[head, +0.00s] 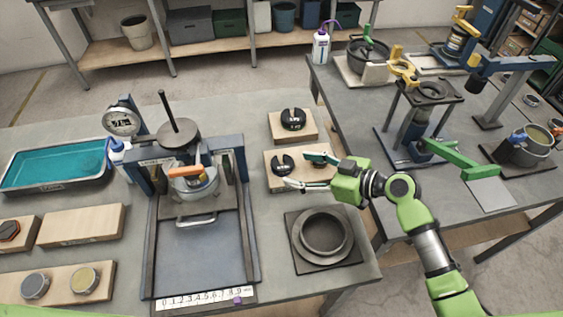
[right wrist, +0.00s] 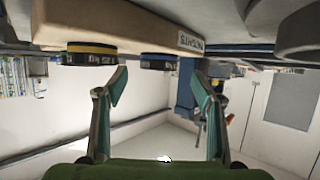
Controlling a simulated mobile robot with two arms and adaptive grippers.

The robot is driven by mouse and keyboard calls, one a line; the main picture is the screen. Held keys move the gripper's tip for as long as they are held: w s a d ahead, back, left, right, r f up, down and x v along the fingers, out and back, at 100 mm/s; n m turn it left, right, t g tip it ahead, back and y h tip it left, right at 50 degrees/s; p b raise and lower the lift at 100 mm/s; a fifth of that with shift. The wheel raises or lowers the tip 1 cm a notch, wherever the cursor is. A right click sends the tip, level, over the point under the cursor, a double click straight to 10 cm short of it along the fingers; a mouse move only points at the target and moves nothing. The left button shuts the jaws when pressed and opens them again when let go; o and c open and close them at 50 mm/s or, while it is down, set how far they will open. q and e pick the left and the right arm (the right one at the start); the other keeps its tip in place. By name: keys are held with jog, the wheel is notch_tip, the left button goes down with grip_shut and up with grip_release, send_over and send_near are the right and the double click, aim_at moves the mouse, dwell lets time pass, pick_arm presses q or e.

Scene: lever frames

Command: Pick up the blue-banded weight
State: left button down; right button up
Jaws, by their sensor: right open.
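The blue-banded weight (right wrist: 158,62) shows in the right wrist view, upside down, between my fingers and beyond their tips. In the head view, a dark slotted weight (head: 283,164) sits on a wooden board (head: 279,184), just left of my right gripper (head: 297,169); its band colour cannot be made out there. My right gripper is open and empty, its fingers pointing left. The gripper also shows in the right wrist view (right wrist: 157,75). A yellow-banded weight (right wrist: 90,54) is left of the fingers in that view. My left gripper is out of view.
Another dark weight (head: 293,119) sits on a board behind. A round black dish (head: 323,233) stands in front of my gripper. A press frame (head: 245,200) with a gauge stands to the left. A second table (head: 360,110) with a green-levered device lies right.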

aim_at(284, 162)
jog(key=shift+w+a+f, duration=0.15)
jog(key=shift+w+a, duration=0.15)
jog(key=shift+a, duration=0.15)
jog(key=shift+a+f, duration=0.1)
jog(key=shift+w+a+p, duration=0.2)
jog(key=shift+p, duration=0.1)
jog(key=x, duration=0.1)
jog(key=p+x, duration=0.2)
jog(key=x, duration=0.1)
jog(key=shift+w+r, duration=0.15)
jog(key=shift+r, duration=0.2)
jog(key=shift+w+a+f, duration=0.15)
jog(key=shift+a+f, duration=0.05)
jog(key=shift+a, duration=0.1)
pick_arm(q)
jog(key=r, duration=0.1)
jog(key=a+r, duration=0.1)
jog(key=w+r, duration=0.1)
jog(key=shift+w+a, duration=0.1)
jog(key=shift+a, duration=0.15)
pick_arm(e)
jog(key=c, duration=1.4)
jog(key=shift+r, duration=0.1)
